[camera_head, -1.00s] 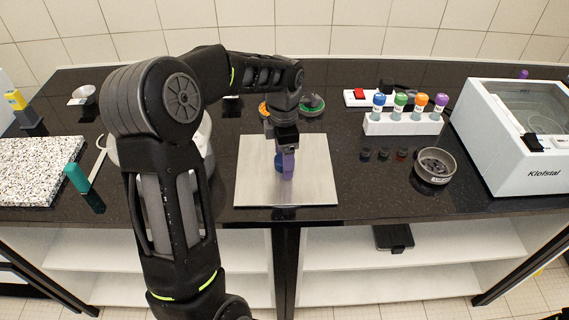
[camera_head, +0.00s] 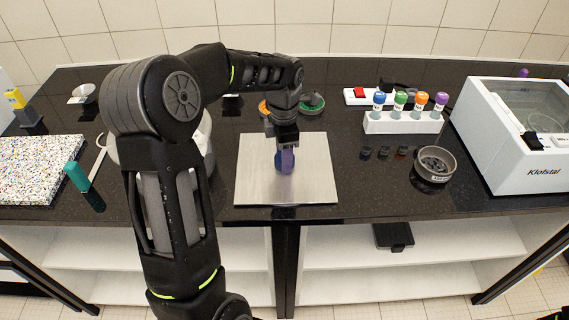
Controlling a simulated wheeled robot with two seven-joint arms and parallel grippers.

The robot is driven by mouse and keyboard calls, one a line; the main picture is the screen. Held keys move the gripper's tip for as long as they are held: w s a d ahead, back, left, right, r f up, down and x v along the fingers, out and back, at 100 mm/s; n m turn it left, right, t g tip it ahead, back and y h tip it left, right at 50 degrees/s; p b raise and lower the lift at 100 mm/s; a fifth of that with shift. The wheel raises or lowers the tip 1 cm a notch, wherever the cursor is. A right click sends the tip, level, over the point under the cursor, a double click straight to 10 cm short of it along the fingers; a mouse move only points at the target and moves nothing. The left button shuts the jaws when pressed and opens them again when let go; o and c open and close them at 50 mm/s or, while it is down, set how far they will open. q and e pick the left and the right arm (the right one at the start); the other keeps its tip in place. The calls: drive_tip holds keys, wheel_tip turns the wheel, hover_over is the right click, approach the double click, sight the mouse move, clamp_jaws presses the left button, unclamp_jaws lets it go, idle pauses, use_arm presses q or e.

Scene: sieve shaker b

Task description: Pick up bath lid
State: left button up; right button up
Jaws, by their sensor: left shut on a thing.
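The white bath (camera_head: 500,160), marked Klofstal, stands at the right end of the bench. Its top shows a clear pane (camera_head: 535,108) with a black part (camera_head: 533,141) at its front left corner. I cannot tell from here whether that pane is a separate lid. My left gripper (camera_head: 286,150) points down over the steel plate (camera_head: 255,190), well left of the bath. It is shut on a small purple-blue piece (camera_head: 286,162). The gripper partly hides this piece, and I cannot tell whether it touches the plate.
A white rack (camera_head: 385,126) with several coloured-cap bottles stands between plate and bath. A teal-capped piece (camera_head: 77,177) and a speckled slab (camera_head: 35,170) are at left. Bench room is clear right of the plate.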

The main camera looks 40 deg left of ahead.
use_arm(q)
clamp_jaws()
drive_tip(key=shift+r, duration=0.15)
idle(0.4)
wheel_tip(320, 180, up, 10)
drive_tip(key=b, duration=0.1)
idle(0.7)
